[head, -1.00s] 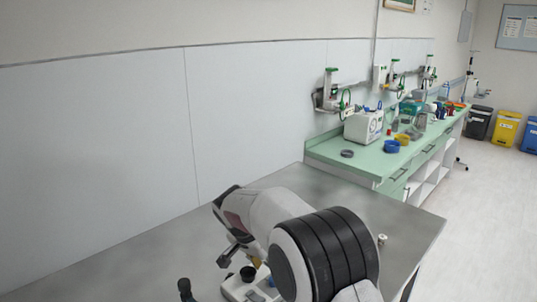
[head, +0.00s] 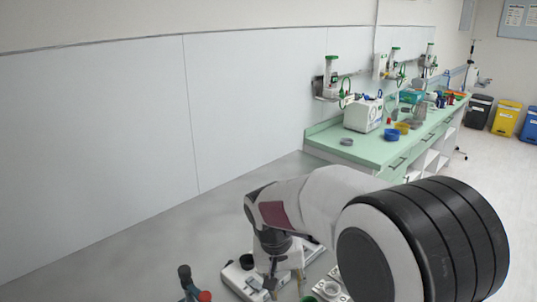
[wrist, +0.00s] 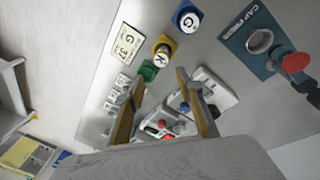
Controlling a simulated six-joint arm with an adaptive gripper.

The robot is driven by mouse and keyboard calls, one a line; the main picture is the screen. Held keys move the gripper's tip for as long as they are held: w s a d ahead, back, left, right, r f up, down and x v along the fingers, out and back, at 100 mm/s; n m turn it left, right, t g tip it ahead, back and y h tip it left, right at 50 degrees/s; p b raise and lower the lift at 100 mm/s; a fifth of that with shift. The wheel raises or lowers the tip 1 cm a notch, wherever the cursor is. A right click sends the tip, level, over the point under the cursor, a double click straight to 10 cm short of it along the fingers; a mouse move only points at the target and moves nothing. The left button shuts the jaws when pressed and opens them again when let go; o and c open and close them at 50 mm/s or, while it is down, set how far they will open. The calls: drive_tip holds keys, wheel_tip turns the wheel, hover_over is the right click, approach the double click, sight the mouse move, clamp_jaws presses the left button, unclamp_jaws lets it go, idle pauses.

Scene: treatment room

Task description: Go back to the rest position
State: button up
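My gripper (wrist: 161,78) shows in the wrist view with its two tan-sided fingers spread apart and nothing between their tips. It hangs above the grey table (wrist: 215,70).
A blue block (wrist: 187,17), a yellow block (wrist: 164,48) and a green block (wrist: 148,71) stand in a row beside a white card (wrist: 127,42). A teal cap feeder plate (wrist: 235,42) has a red knob (wrist: 295,62). The table's back left is clear (head: 150,235).

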drive_tip(key=s+d+r+t, duration=0.1)
drive_tip(key=s+d+r, duration=0.3)
drive_tip(key=s, duration=0.4)
drive_tip(key=s+d+r+t+y, duration=0.1)
drive_tip(key=s+d+r, duration=0.3)
drive_tip(key=s, duration=0.5)
drive_tip(key=s+d+r+t, duration=0.2)
drive_tip(key=s+d+r, duration=0.2)
drive_tip(key=s, duration=0.4)
drive_tip(key=shift+s+d+r+y, duration=0.2)
drive_tip(key=shift+s+d+y, duration=0.05)
drive_tip(key=shift+d+y, duration=0.2)
idle(1.9)
